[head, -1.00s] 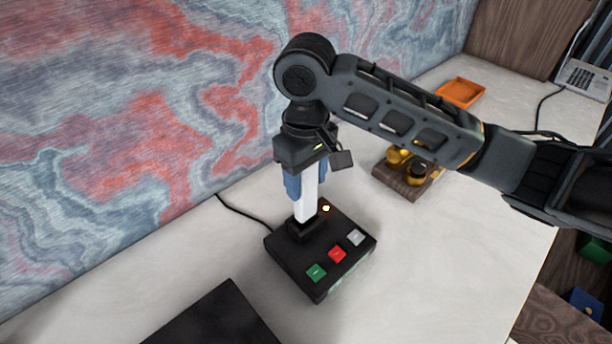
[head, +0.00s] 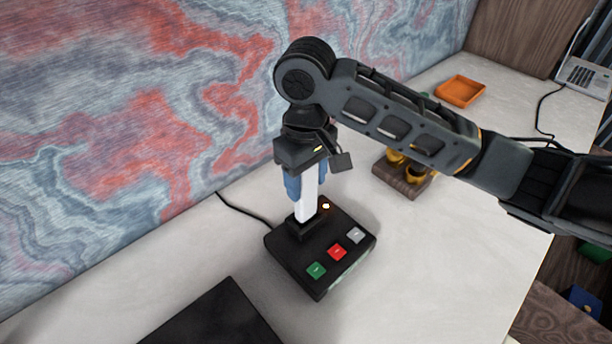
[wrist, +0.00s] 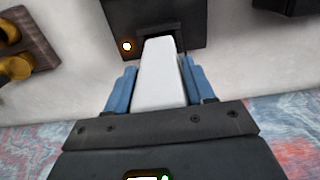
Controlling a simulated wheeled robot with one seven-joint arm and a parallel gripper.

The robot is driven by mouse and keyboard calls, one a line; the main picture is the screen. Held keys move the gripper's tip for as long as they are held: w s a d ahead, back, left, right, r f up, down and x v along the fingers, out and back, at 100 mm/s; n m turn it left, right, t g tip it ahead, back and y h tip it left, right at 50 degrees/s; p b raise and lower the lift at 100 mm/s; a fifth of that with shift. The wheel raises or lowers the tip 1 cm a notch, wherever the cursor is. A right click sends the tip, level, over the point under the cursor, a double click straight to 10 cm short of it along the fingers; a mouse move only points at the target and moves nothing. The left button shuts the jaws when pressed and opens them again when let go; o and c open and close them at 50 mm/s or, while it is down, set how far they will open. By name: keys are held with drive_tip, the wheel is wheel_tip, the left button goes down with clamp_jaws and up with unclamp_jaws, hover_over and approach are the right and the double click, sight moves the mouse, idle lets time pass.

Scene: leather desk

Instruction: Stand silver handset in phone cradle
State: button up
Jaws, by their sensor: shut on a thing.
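The silver handset (head: 308,200) looks pale, almost white, and stands upright with its lower end at the slot of the phone cradle (head: 322,265). The cradle is a black box with green, red and grey buttons and a lit orange lamp. My gripper (head: 306,185) is above the cradle, its blue fingers shut on the upper part of the handset. In the wrist view the handset (wrist: 160,75) lies between both fingers (wrist: 157,90) and reaches to the cradle (wrist: 195,22). How deep its lower end sits in the slot is hidden.
A wooden block with brass pieces (head: 402,182) stands right of the cradle, partly behind my arm. An orange tray (head: 460,91) and a grey device (head: 585,76) are farther back. A dark flat object (head: 215,318) lies at the front left. A cable runs behind the cradle.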

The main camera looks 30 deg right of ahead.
sight(306, 191)
drive_tip(key=shift+f+b, duration=0.8)
drive_tip(key=shift+f, duration=0.85)
drive_tip(key=o, duration=1.4)
drive_tip(key=shift+c, duration=0.2)
wheel_tip(306, 191, up, 7)
drive_tip(key=shift+r+p, duration=0.15)
drive_tip(key=shift+p, duration=0.25)
drive_tip(key=shift+r, duration=0.25)
